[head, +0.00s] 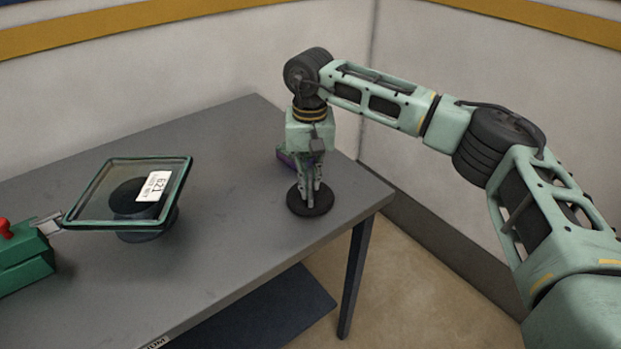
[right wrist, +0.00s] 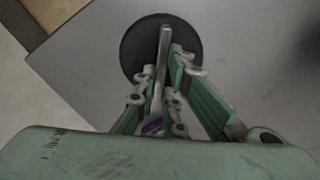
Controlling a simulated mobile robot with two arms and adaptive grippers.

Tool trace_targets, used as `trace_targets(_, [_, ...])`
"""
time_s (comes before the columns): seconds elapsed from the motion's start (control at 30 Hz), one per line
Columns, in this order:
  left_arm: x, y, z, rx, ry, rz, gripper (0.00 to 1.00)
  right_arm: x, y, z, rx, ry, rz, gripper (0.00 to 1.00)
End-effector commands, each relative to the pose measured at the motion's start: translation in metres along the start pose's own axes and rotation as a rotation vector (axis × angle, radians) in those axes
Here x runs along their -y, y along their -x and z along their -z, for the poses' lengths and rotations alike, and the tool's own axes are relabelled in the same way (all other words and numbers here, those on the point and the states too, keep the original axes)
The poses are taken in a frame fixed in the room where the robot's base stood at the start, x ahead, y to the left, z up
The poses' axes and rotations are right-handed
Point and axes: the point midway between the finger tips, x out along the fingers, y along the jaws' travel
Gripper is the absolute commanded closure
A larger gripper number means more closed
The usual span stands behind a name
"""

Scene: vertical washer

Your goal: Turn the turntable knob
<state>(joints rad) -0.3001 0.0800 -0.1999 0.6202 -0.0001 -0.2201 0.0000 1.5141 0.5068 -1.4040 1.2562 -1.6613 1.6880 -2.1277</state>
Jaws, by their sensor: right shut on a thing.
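The turntable knob is a round black disc (head: 310,203) with an upright grey handle, near the right end of the grey table. In the right wrist view the disc (right wrist: 137,50) lies beneath the fingers and its flat grey handle (right wrist: 164,45) stands between them. My right gripper (head: 310,185) points straight down over the disc and is shut on the handle; it also shows in the right wrist view (right wrist: 163,78). A green-framed glass plate (head: 100,192) with a white label sits tilted on a black round base to the left. My left gripper is not in view.
A green device with a red button (head: 25,262) stands at the table's left edge, joined to the plate by a grey piece. A purple part (head: 290,160) shows behind my right gripper. The grey table (head: 240,240) is bare between the plate and the disc. Walls stand behind.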

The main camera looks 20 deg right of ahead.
Motion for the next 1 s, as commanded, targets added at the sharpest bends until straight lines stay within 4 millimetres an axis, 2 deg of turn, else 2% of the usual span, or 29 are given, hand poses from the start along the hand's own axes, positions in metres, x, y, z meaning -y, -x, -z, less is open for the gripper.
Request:
trace_targets(0.47, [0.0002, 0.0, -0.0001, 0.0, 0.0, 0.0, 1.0, 0.0002, 0.0021, 0.0012, -0.004, 0.011, 0.002, 1.0])
trace_targets(0.5, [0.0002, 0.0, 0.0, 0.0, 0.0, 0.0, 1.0, 0.0002, 0.0021, 0.0012, -0.004, 0.01, 0.002, 0.87])
trace_targets(0.67, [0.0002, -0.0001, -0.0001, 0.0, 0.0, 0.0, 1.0, 0.0001, 0.0013, 0.0008, -0.003, 0.011, 0.001, 0.73])
trace_targets(1.0, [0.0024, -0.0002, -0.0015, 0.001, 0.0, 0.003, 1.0, 0.0002, 0.0021, 0.0004, -0.001, 0.011, 0.001, 0.72])
